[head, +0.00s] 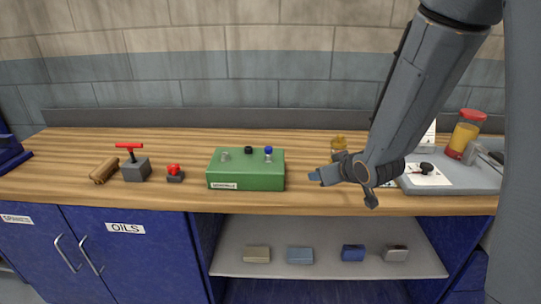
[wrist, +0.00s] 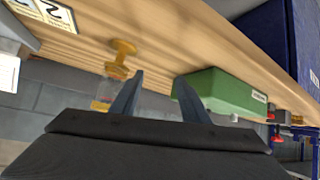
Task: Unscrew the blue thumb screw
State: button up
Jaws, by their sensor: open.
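The blue thumb screw (head: 268,152) stands upright on top of a green box (head: 245,176), near its right side, in the head view. A black knob (head: 248,150) and a grey one (head: 225,156) stand on the same box. My gripper (head: 316,175) is over the wooden table just right of the green box, apart from it. In the wrist view my gripper (wrist: 158,95) has its two fingers spread with nothing between them. The green box (wrist: 222,92) shows beyond the right finger there; the blue screw cannot be made out in that view.
A yellow-brown object (head: 339,142) stands behind my gripper. A grey tray (head: 450,187) with a red-lidded jar (head: 463,134) is at the right. The table's front strip is mostly clear.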

aim_at(271, 151)
jog(key=w+a+y, duration=0.1)
jog(key=w+a+n+t+y, duration=0.1)
jog(key=a, duration=0.1)
jog(key=w+a+y+b, duration=0.1)
jog(key=a, duration=0.1)
jog(key=shift+w+r+n+t, duration=0.3)
jog(key=shift+r+n+t, duration=0.05)
jog(key=shift+n+t, duration=0.05)
jog(key=a+r+n+y, duration=0.1)
jog(key=a+y, duration=0.1)
jog(key=a+r+y, duration=0.1)
jog(key=a+y, duration=0.1)
jog(key=a, duration=0.1)
jog(key=w+a+r+n+t+y, duration=0.1)
jog(key=a+y, duration=0.1)
jog(key=shift+a+r+n+y, duration=0.1)
jog(key=shift+a+n+y, duration=0.15)
jog(key=shift+n+y, duration=0.05)
jog(key=shift+f+p+x, duration=0.2)
jog(key=shift+p+x, duration=0.3)
jog(key=shift+x, duration=0.8)
jog(key=shift+f+p+x, duration=0.2)
jog(key=shift+p+x, duration=0.25)
jog(key=shift+x, duration=0.9)
jog(key=shift+c, duration=0.5)
grip_shut()
